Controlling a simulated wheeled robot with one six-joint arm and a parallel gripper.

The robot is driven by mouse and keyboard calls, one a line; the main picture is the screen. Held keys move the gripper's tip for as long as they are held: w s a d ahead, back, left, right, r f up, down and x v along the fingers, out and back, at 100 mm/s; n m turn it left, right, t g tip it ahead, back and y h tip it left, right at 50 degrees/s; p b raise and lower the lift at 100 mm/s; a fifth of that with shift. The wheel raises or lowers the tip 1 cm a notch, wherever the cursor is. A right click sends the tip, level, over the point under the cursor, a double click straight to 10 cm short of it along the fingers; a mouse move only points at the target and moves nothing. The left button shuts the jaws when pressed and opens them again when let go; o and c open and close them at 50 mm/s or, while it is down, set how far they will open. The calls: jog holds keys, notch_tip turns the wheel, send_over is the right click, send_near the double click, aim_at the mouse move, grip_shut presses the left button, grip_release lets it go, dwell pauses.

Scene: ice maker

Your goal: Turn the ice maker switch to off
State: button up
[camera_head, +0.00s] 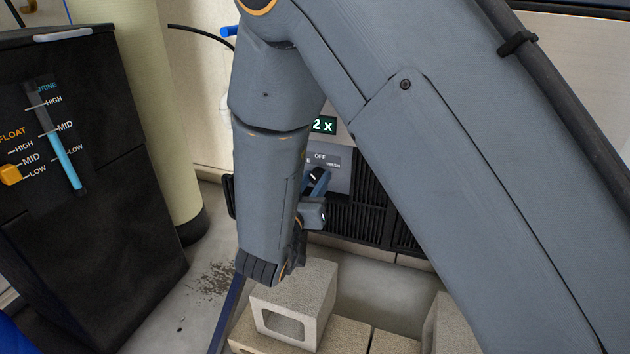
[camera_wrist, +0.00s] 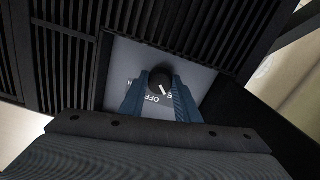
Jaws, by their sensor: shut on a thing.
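The ice maker switch is a round black knob (camera_wrist: 160,82) with a white pointer mark, on a grey panel (camera_wrist: 128,62) with the word OFF printed on it. In the wrist view the two blue fingers of my gripper (camera_wrist: 160,98) stand on either side of the knob and are shut on it. In the head view my gripper (camera_head: 318,186) is at the panel (camera_head: 340,170), just below the OFF label (camera_head: 320,156). My arm hides part of the panel and the left of its lettering. The pointer's exact setting is hard to read.
Black vent grilles (camera_head: 372,205) surround the panel. Concrete blocks (camera_head: 318,287) stand on the floor below my wrist. A black tank (camera_head: 95,190) with float and brine scales and a cream cylinder (camera_head: 150,90) stand at the left. A green sign (camera_head: 324,125) is above the panel.

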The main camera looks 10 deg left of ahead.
jog(key=shift+m, duration=0.3)
jog(key=m+p, duration=0.3)
jog(key=shift+r+m, duration=0.1)
jog(key=shift+m, duration=0.2)
jog(key=shift+m+p, duration=1)
jog(key=shift+m, duration=1.2)
jog(key=o, duration=1)
jog(key=shift+o, duration=0.2)
jog(key=s+a+p, duration=0.1)
jog(key=s+p, duration=0.1)
jog(key=s, duration=0.5)
jog(key=shift+s, duration=0.4)
